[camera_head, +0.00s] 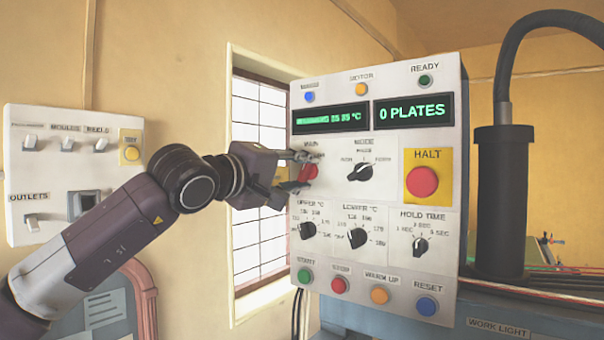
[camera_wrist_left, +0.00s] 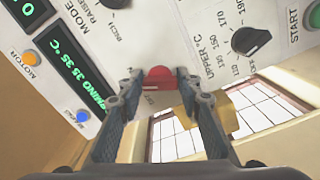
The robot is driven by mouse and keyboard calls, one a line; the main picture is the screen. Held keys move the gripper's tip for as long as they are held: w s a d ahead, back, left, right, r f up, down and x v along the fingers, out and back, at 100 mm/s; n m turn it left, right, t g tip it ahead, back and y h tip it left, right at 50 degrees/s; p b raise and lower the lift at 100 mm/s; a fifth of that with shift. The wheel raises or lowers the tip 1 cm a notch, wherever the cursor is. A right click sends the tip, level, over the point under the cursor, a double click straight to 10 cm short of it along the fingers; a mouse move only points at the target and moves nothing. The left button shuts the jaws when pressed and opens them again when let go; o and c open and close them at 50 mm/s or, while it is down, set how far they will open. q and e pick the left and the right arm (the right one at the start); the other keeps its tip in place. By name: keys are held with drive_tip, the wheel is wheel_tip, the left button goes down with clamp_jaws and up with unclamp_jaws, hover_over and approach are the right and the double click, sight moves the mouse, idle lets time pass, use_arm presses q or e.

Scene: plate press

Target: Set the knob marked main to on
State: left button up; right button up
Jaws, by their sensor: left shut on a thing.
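The main knob (camera_head: 308,172) is red and sits at the upper left of the white control panel (camera_head: 385,275), under the label MAIN. My left gripper (camera_head: 306,172) is at the knob, its fingers on either side of it and shut on it. In the left wrist view the red knob (camera_wrist_left: 159,76) shows between the two fingertips of the gripper (camera_wrist_left: 160,84). The fingers hide part of the knob and its plate, so I cannot read its setting. The panel display (camera_head: 331,117) is lit and shows 35 35 °C. My right gripper is not in view.
The mode knob (camera_head: 361,172) and the red HALT button (camera_head: 421,181) are right of the main knob. The upper temperature knob (camera_head: 307,230) is just below. A second switch panel (camera_head: 110,185) hangs on the left wall. A black column (camera_head: 502,200) stands at right.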

use_arm(q)
drive_tip(key=shift+f+m, duration=0.2)
drive_tip(key=shift+m, duration=0.9)
drive_tip(key=o, duration=1)
drive_tip(key=shift+o, duration=0.8)
drive_tip(key=shift+r, duration=0.1)
drive_tip(key=v, duration=1.2)
